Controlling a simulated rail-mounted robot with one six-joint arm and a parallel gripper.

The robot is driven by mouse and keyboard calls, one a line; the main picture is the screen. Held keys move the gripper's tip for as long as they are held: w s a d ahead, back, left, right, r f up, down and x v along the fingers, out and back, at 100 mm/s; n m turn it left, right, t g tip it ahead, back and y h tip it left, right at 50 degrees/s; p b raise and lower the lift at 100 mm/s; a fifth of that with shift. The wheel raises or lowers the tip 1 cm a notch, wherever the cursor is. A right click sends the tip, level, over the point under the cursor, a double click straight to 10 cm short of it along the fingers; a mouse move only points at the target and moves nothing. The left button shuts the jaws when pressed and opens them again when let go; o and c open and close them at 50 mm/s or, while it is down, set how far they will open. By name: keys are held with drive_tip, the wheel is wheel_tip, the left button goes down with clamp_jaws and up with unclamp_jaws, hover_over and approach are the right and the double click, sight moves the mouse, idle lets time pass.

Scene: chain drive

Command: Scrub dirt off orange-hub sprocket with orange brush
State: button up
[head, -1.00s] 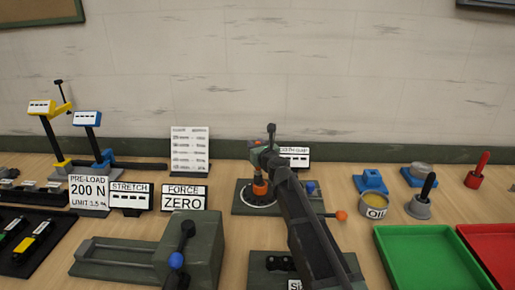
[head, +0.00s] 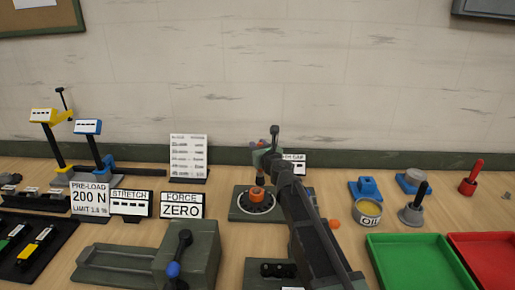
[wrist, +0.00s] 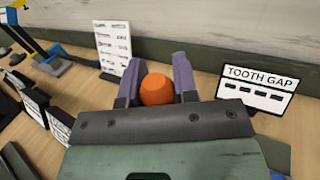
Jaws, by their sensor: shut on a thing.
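The orange-hub sprocket shows in the head view as a pale toothed ring (head: 245,209) on a dark plate (head: 292,214). My gripper (head: 260,180) is above it. In the wrist view my gripper (wrist: 158,80) has its purple fingers shut on the orange brush (wrist: 157,91), whose round orange top shows between them. In the head view the orange at the ring's middle is small, and I cannot tell brush from hub there. Whether the brush touches the sprocket is hidden, and no dirt can be made out.
A tooth gap sign (wrist: 256,88) stands close behind, right of my gripper. An orange-tipped handle (head: 334,223) sits right of the plate. An oil pot (head: 369,219), a dark-handled tool (head: 412,214) and a green tray (head: 415,262) stand further right. A grey block (head: 195,255) lies front left.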

wheel_tip(320, 180, up, 3)
drive_tip(key=p, duration=0.2)
drive_tip(key=shift+r+p, duration=0.15)
drive_tip(key=shift+p, duration=0.15)
